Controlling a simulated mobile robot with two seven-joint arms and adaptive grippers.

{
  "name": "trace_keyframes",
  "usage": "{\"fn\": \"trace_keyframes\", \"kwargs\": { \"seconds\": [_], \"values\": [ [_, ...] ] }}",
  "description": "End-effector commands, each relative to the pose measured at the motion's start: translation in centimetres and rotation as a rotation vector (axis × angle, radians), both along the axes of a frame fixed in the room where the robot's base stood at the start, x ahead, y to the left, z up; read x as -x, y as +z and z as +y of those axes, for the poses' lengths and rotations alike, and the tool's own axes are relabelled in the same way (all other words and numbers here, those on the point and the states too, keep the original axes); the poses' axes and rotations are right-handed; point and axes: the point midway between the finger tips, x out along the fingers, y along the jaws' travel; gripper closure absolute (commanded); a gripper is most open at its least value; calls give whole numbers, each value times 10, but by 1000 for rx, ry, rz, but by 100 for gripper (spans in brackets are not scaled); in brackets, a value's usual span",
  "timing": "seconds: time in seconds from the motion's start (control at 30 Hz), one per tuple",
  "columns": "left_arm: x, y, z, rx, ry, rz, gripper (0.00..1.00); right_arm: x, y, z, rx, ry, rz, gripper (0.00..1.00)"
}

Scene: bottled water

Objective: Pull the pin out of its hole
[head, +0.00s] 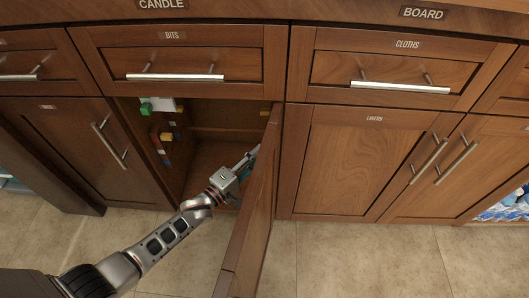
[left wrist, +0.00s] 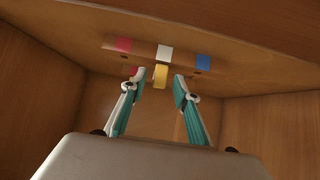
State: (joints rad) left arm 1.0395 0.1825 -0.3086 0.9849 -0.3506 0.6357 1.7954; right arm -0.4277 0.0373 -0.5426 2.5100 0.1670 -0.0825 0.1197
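My left gripper (head: 254,153) reaches into the open cabinet, its tips close to the open door. In the left wrist view the gripper (left wrist: 158,82) is open, with two teal-sided fingers spread apart. A yellow piece (left wrist: 161,75) shows between and beyond the fingertips. I cannot tell whether either finger touches it. White (left wrist: 164,52), red (left wrist: 124,44) and blue (left wrist: 203,62) pieces are on the wooden panel around it. None is clearly identifiable as the pin, and I cannot make out its hole. My right gripper is in neither view.
The open cabinet door (head: 250,215) stands out towards me, just right of my left arm. A closed drawer (head: 180,62) is above. The tiled floor (head: 350,260) at right is clear.

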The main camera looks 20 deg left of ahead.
Motion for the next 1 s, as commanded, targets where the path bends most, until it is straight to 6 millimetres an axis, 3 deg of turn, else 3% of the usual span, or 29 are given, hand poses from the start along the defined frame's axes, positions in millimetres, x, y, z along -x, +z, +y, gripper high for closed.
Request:
{"fn": "trace_keyframes", "kwargs": {
  "seconds": [0.27, 0.37, 0.4, 1.0],
  "values": [
    [-1, 0, 0, 0, 0, 0, 69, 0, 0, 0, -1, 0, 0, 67],
    [-1, 0, 0, 0, 0, 0, 95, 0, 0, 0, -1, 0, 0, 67],
    [-1, 0, 0, 0, 0, 0, 100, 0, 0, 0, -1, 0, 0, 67],
    [3, -1, 12, -2, 0, 1, 100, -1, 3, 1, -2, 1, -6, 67]
  ]
}}
